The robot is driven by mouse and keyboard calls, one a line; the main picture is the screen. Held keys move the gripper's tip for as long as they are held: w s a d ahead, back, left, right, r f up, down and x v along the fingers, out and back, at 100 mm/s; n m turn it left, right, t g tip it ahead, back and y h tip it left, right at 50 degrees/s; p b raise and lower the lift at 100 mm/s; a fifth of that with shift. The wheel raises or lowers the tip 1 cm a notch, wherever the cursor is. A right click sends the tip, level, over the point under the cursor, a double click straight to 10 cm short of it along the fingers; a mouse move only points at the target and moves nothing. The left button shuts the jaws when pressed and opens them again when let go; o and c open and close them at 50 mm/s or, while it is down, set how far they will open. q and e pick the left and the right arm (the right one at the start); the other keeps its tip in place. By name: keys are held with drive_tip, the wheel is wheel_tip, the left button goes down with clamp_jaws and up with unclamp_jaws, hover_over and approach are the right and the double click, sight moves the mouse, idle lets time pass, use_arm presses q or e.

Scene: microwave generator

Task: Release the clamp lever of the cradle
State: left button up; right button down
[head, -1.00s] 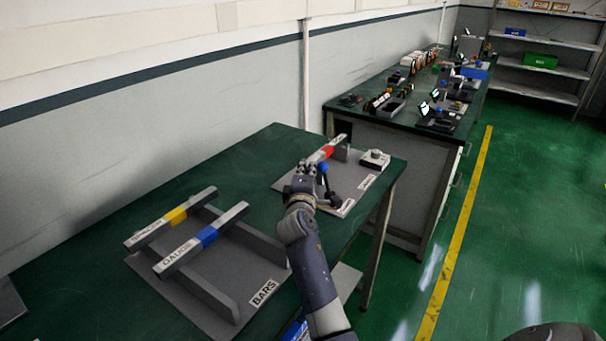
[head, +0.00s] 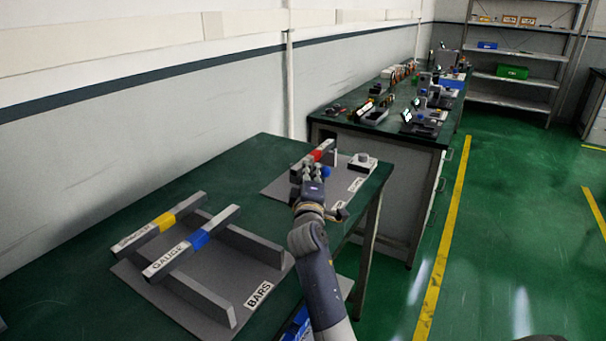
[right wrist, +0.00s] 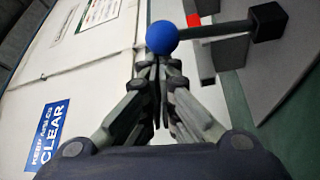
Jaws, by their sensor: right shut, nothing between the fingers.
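The cradle is a grey plate (head: 283,187) on the green table's far end, with a red-banded bar (head: 318,156) across its supports. Its clamp lever has a blue ball knob (head: 326,171). In the right wrist view the knob (right wrist: 162,37) sits on a dark rod (right wrist: 215,29) that runs to a black block (right wrist: 268,21). My right gripper (head: 312,170) is shut and empty. Its fingertips are close beside the knob; I cannot tell whether they touch it. In the head view my gripper hides most of the rod. My left gripper is out of view.
Nearer on the table, a grey rack labelled BARS (head: 205,290) holds a yellow-banded bar (head: 162,222) and a blue-banded bar (head: 195,242). A small light block with a round top (head: 362,162) stands right of the cradle bar. A second, crowded bench (head: 385,130) stands behind.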

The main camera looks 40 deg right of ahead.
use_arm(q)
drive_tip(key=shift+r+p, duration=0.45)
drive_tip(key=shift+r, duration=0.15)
use_arm(e)
drive_tip(key=shift+s+d+r, duration=0.1)
drive_tip(key=shift+s+d, duration=0.3)
drive_tip(key=shift+s, duration=0.55)
